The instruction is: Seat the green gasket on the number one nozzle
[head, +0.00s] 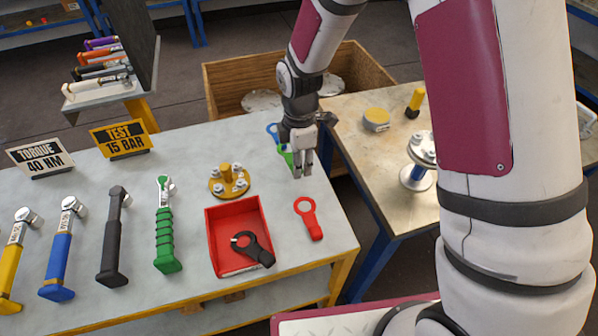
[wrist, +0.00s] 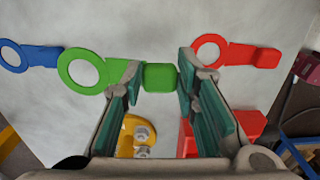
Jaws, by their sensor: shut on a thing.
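The green gasket (wrist: 85,87) is a flat ring with a tab handle. My gripper (head: 302,168) is over the right back part of the table, pointing down, with its fingers closed on the gasket's handle, as the wrist view shows. In the head view the green gasket (head: 286,157) is partly hidden by my gripper; I cannot tell whether it touches the table. A yellow flange with bolts (head: 229,181) stands on the table to the left. A grey flanged piece with a blue part (head: 418,176) stands on the right table. I see no nozzle number.
A red gasket (head: 308,217) lies right of a red tray (head: 238,232) holding a black gasket (head: 253,249). A blue gasket (wrist: 33,55) lies beside the green one. Several wrenches fill the table's left. A wooden crate (head: 220,82) stands behind. A gap separates the tables.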

